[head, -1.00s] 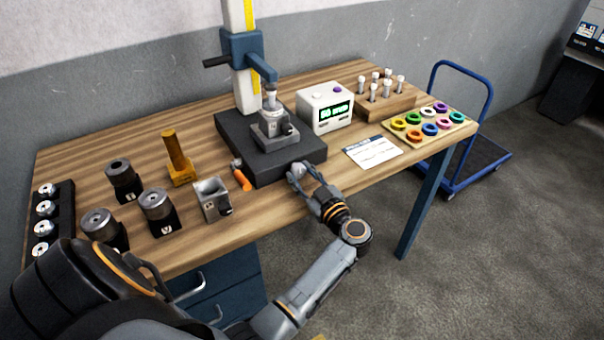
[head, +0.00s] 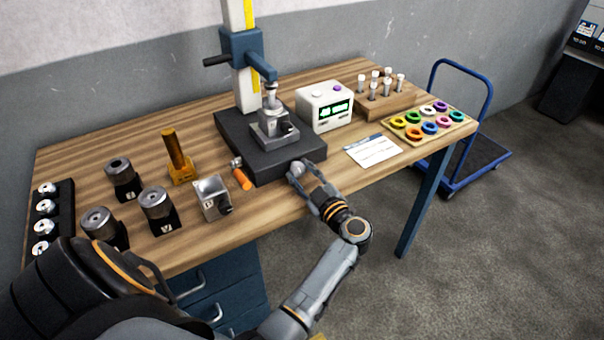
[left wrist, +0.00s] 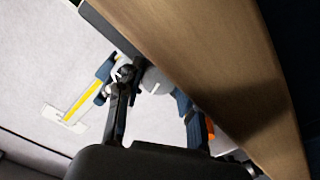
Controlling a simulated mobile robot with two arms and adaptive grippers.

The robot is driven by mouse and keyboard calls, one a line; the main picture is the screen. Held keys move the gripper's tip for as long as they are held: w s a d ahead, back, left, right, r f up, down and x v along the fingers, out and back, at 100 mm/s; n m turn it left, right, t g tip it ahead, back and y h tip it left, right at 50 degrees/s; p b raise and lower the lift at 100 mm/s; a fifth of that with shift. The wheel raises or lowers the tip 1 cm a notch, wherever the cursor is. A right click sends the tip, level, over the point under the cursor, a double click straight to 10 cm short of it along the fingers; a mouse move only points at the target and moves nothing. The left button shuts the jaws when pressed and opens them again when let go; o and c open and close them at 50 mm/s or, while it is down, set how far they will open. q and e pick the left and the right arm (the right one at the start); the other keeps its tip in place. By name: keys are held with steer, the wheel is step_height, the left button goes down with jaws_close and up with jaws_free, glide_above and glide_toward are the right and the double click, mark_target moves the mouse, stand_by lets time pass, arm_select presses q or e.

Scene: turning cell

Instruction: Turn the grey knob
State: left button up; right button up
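The grey knob (head: 297,168) sits low on the front side of the black base plate (head: 250,160) of the measuring stand. My left gripper (head: 305,172) is at the knob, with one finger on each side of it. In the left wrist view the knob (left wrist: 156,80) shows between the two fingers (left wrist: 155,100), near their tips. The fingers stand apart, but whether they press on the knob is not clear. My right gripper is not in view.
A white display box (head: 324,107) stands right of the stand. An orange-handled tool (head: 242,180) and a metal block (head: 213,197) lie left of the gripper. A paper card (head: 373,150) lies to the right. The floor before the bench is clear.

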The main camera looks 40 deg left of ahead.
arm_select(q)
steer(key=o, duration=0.3)
steer(key=shift+o, duration=0.2)
